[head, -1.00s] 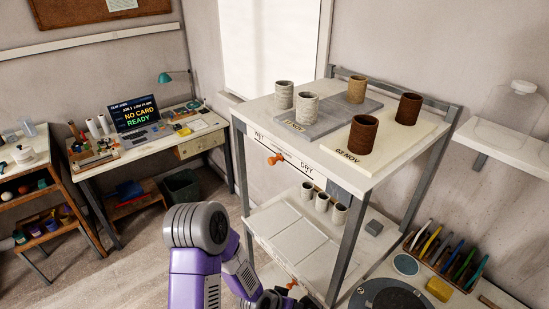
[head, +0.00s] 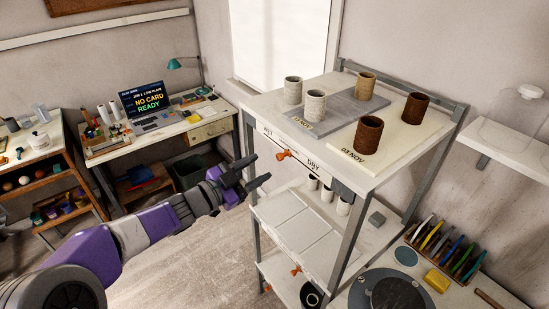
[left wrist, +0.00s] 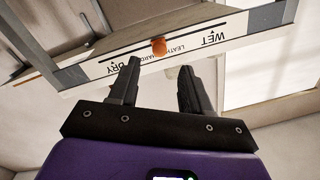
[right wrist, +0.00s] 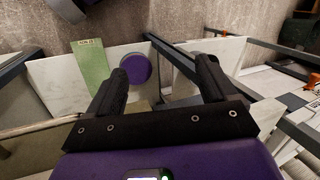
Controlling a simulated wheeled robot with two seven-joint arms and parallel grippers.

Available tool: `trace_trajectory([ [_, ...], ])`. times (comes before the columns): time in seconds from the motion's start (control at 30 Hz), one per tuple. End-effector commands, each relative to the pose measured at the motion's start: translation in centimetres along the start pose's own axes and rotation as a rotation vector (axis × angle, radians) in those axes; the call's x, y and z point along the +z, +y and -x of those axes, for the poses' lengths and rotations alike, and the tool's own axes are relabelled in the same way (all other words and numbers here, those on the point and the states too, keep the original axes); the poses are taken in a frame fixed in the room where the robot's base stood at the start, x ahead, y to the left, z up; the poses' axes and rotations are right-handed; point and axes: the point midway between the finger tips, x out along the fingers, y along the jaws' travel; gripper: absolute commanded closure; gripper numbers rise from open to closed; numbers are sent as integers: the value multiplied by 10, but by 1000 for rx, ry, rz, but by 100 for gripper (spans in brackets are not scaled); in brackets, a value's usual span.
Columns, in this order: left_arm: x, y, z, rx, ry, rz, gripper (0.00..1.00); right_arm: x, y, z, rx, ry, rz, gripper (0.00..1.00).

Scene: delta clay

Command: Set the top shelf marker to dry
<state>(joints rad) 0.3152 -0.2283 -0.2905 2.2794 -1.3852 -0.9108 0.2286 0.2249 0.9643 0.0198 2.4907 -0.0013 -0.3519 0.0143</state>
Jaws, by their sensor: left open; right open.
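The top shelf marker (head: 284,154) is an orange knob on the white label strip (head: 302,165) along the top shelf's front edge. It stands between WET and DRY. In the left wrist view the marker (left wrist: 159,46) is near the strip's middle, by the LEATHER HARD lettering, with DRY at left and WET at right, upside down. My left gripper (head: 259,168) is open and empty in front of the strip. In its wrist view the fingertips (left wrist: 160,68) lie either side of the marker's line, short of it. My right gripper (right wrist: 160,70) is open and empty.
Several clay cups stand on the top shelf (head: 265,103), on a grey slab (head: 345,113) and a pale 03 NOV board (head: 400,148). A lower shelf has another orange marker (head: 296,271). A wheel (head: 390,295) stands at right.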

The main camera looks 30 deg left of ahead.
Motion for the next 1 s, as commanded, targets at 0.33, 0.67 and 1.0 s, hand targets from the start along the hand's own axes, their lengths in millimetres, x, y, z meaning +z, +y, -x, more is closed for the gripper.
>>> trace_trajectory([
  [0.33,1,1,-54,4,-1,2,52,0,0,0,0,0,0,15],
  [0.67,1,1,-65,1,-1,2,52,0,0,1,0,0,0,15],
  [1.0,1,1,-65,1,-2,2,90,0,0,1,0,0,0,15],
])
